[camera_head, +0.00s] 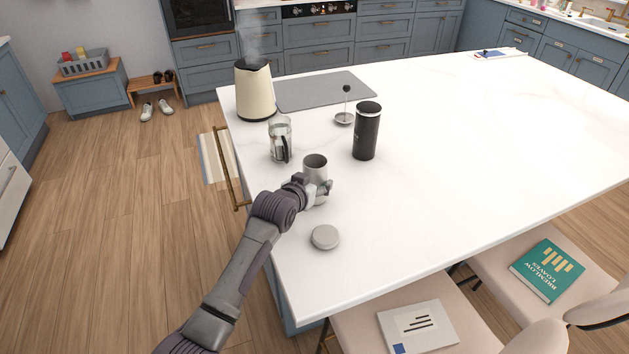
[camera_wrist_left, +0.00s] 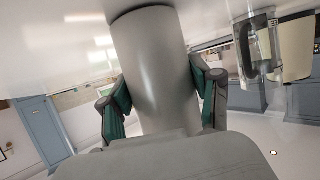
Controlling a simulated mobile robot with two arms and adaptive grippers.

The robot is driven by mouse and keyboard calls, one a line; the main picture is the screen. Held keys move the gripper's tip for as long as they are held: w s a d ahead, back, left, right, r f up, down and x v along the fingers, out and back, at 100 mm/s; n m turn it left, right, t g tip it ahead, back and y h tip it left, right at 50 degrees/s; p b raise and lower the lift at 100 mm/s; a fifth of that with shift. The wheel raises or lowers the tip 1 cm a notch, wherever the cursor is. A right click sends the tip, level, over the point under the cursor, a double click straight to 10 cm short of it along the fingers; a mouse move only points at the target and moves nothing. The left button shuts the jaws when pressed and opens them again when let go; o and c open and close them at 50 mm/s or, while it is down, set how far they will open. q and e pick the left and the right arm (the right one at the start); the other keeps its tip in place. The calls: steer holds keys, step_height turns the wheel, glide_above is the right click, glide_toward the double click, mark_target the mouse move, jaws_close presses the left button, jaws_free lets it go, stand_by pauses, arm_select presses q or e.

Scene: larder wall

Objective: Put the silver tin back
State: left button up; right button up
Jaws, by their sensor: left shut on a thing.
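The silver tin (camera_head: 315,166) is an open grey cylinder near the left edge of the white island top. My left gripper (camera_head: 320,191) is shut around its lower part, and the tin looks upright. In the left wrist view the tin (camera_wrist_left: 158,70) stands between the two green-padded fingers of my left gripper (camera_wrist_left: 160,98). A round grey lid (camera_head: 325,237) lies on the island in front of the tin. I cannot tell whether the tin touches the top. My right gripper is not in view.
A glass press jug (camera_head: 280,140), cream kettle (camera_head: 254,90), black canister (camera_head: 367,131) and plunger (camera_head: 344,112) stand behind the tin on the island (camera_head: 460,150). A grey mat (camera_head: 322,91) lies at the back. The island's right side is mostly clear.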

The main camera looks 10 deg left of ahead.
arm_select(q)
steer(key=o, duration=1.3)
steer(key=shift+f, duration=0.1)
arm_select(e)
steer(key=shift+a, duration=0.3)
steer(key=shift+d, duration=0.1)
arm_select(q)
steer(key=shift+s+r, duration=0.2)
steer(key=shift+s, duration=0.05)
steer(key=v, duration=1.1)
steer(key=shift+s+r+b, duration=0.2)
steer(key=shift+s+b, duration=0.05)
steer(key=shift+b, duration=0.1)
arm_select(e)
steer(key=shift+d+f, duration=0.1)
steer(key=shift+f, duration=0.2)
